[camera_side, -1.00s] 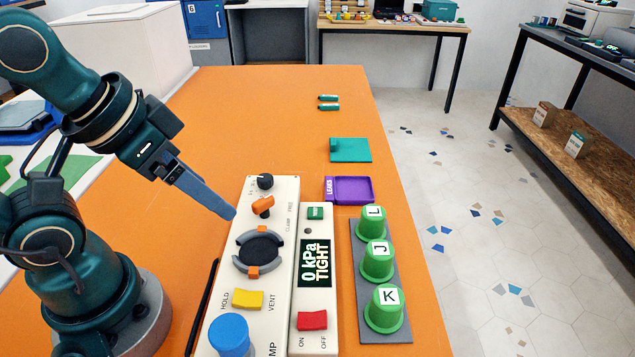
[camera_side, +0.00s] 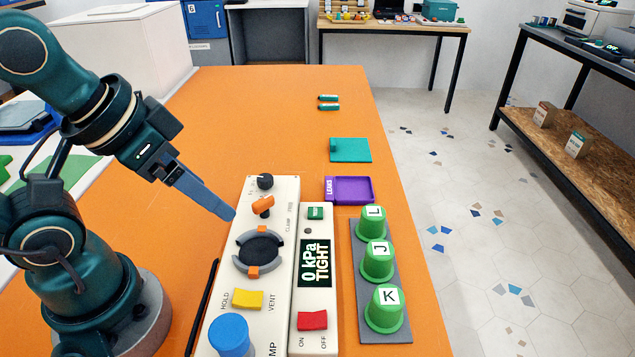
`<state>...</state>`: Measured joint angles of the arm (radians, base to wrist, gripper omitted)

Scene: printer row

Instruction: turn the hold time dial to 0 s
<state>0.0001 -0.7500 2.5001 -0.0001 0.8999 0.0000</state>
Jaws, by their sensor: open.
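A small black dial (camera_side: 265,182) sits at the far end of the cream control panel (camera_side: 212,309). Its markings are too small to read, so I cannot tell its setting or confirm that it is the hold time dial. My gripper (camera_side: 232,215) is open and empty, pointing down and right. Its fingertips are left of the panel's far half, apart from the black dial and nearer the camera than it. The fingers overlap in this view, so the gap between them is hidden.
The panel also carries an orange lever (camera_side: 262,205), a round clamp (camera_side: 260,250), a yellow switch (camera_side: 248,300) and a blue knob (camera_side: 229,335). A display (camera_side: 316,262) reads 0 kPa TIGHT. Green cups (camera_side: 378,262) stand right.

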